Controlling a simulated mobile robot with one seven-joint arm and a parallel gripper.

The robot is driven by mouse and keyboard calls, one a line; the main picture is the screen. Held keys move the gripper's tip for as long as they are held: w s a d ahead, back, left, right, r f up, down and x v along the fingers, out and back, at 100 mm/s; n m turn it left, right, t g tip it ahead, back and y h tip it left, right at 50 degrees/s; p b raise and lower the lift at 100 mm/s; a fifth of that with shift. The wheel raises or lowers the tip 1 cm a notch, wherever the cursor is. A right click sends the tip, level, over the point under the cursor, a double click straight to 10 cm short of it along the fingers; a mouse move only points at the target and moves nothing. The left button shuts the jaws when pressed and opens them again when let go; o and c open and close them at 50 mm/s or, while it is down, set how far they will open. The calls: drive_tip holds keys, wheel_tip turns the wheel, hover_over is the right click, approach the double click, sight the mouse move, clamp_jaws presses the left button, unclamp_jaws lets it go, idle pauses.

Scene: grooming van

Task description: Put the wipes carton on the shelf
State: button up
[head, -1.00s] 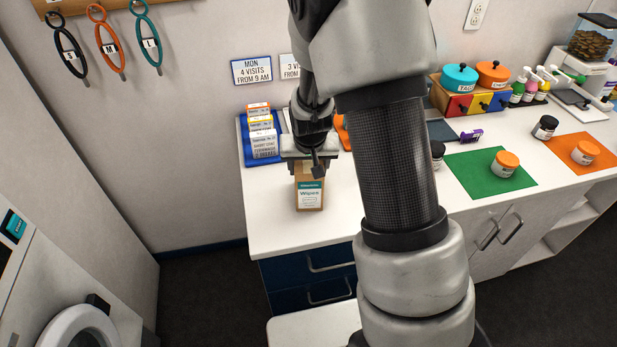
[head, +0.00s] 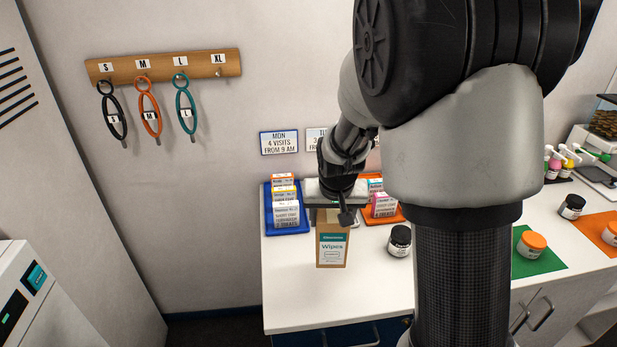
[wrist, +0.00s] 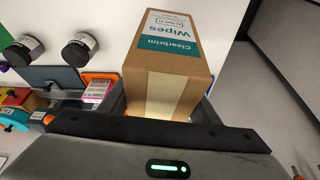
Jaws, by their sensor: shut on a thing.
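The wipes carton (head: 332,246) is a brown box with a white and teal label, upright in the head view. My gripper (head: 335,207) is shut on its top part from above. In the wrist view the carton (wrist: 165,65) fills the middle, held between the jaws, and its label faces the camera. In the head view the carton shows in front of the counter top; I cannot tell for sure how far it is above it. No shelf for the carton can be made out clearly.
A blue tray (head: 268,226) and an orange tray (head: 398,217) hold packets at the counter's back. A black-lidded jar (head: 400,241) stands right of the carton. Looped leads hang from a wooden rack (head: 160,65). The counter's front left (head: 290,300) is clear.

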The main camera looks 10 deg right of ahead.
sight(335, 261)
drive_tip(key=shift+n+y, duration=0.3)
drive_tip(key=shift+n, duration=0.6)
drive_tip(key=s+f, duration=0.1)
drive_tip(key=s, duration=0.1)
drive_tip(key=s+f, duration=0.2)
drive_tip(key=s, duration=0.1)
drive_tip(key=s+f, duration=0.1)
drive_tip(key=s, duration=0.2)
drive_tip(key=shift+a+f+p, duration=0.1)
drive_tip(key=shift+f+p, duration=0.1)
drive_tip(key=shift+p, duration=0.1)
